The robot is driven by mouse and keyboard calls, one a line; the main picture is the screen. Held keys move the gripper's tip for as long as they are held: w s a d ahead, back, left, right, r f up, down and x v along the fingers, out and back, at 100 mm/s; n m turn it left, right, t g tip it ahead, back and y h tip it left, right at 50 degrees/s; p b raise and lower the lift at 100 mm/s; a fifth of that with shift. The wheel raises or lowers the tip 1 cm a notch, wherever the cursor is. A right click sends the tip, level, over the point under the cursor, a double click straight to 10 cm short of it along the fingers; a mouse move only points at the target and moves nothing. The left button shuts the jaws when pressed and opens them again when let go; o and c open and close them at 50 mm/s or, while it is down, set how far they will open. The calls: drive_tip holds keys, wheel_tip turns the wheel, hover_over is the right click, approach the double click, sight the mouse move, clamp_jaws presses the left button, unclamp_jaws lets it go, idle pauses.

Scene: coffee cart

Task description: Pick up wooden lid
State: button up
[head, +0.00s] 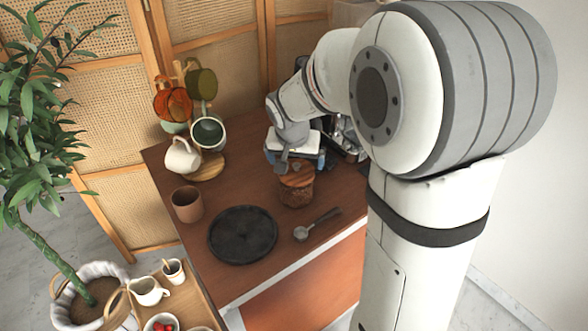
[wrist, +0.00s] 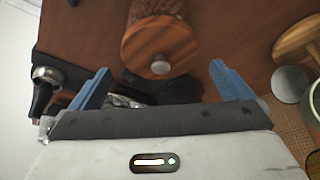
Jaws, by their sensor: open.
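The wooden lid (head: 296,175) sits on a jar of dark brown contents (head: 296,196) on the cart top. In the wrist view the round wooden lid (wrist: 160,47) with its small metal knob (wrist: 160,67) lies ahead of my gripper, roughly central between the fingers. My gripper (wrist: 163,82) is open, with its two blue fingers spread apart and nothing between the tips. In the head view my gripper (head: 290,166) is beside the far side of the lid, close to it; whether it touches cannot be told there.
A black round tray (head: 243,234) and a metal scoop (head: 317,225) lie in front of the jar. A brown cup (head: 187,204) and a mug tree with hanging mugs (head: 207,133) stand left. A coffee machine (head: 347,139) is behind, partly hidden by my arm.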

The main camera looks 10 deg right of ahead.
sight(297, 165)
drive_tip(key=x, duration=0.3)
drive_tip(key=shift+w+f, duration=0.1)
drive_tip(key=shift+f, duration=0.1)
drive_tip(key=c, duration=0.8)
